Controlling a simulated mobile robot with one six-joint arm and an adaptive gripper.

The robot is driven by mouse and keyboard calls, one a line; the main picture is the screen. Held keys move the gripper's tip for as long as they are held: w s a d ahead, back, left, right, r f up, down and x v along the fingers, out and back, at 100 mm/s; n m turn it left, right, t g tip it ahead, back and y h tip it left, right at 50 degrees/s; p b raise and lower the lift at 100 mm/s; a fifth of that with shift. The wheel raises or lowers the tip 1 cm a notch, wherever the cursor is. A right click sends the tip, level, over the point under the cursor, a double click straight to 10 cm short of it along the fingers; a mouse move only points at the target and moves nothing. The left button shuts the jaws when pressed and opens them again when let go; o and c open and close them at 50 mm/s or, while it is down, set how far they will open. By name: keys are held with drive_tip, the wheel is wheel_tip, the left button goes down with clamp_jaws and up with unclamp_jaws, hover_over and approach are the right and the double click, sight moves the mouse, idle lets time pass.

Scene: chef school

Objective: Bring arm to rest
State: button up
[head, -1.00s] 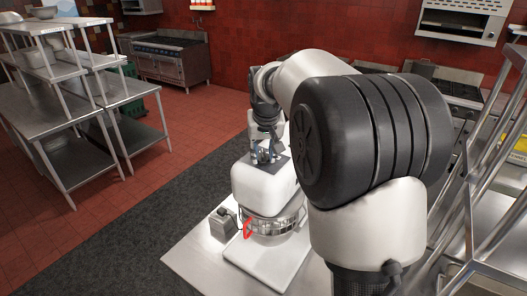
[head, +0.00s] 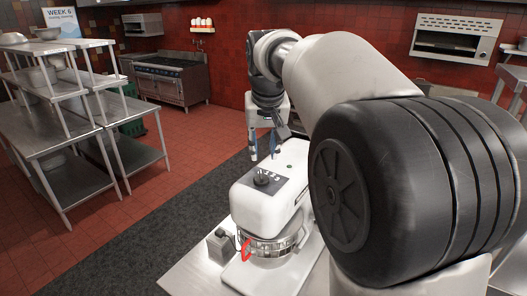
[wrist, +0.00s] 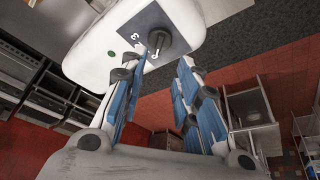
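My gripper (head: 264,155) hangs above and behind the dial end of a white countertop machine (head: 262,211) in the head view. Its two blue-padded fingers are apart with nothing between them. In the wrist view my gripper (wrist: 168,62) points toward the machine (wrist: 92,52), whose dark dial (wrist: 168,40) lies beyond the fingertips. The dial (head: 264,179) also shows on the machine's top in the head view, clear of the fingers. My arm is bent, its large dark joint filling the right of the head view.
The machine stands on a steel counter (head: 190,279) with a small metal container (head: 221,247) and a red handle (head: 245,250) beside it. Steel shelving (head: 60,130) stands left, a stove (head: 172,80) at the back. Open floor lies between.

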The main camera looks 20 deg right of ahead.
drive_tip(key=shift+f, duration=0.1)
idle(0.3)
drive_tip(key=s+a+f+n+b, duration=0.1)
drive_tip(key=s+a+f+b, duration=0.2)
drive_tip(key=s+f+b, duration=0.4)
drive_tip(key=s+a+f+n+b, duration=0.1)
drive_tip(key=s+a+f+b, duration=0.3)
drive_tip(key=s+f+b, duration=0.4)
drive_tip(key=s+a+f+n+y+b, duration=0.1)
drive_tip(key=s+a+f+b, duration=0.2)
drive_tip(key=s+f+b, duration=0.5)
drive_tip(key=s+f, duration=0.7)
drive_tip(key=f, duration=0.4)
drive_tip(key=shift+s+a+f, duration=0.2)
drive_tip(key=shift+s+a, duration=0.05)
drive_tip(key=shift+s, duration=0.15)
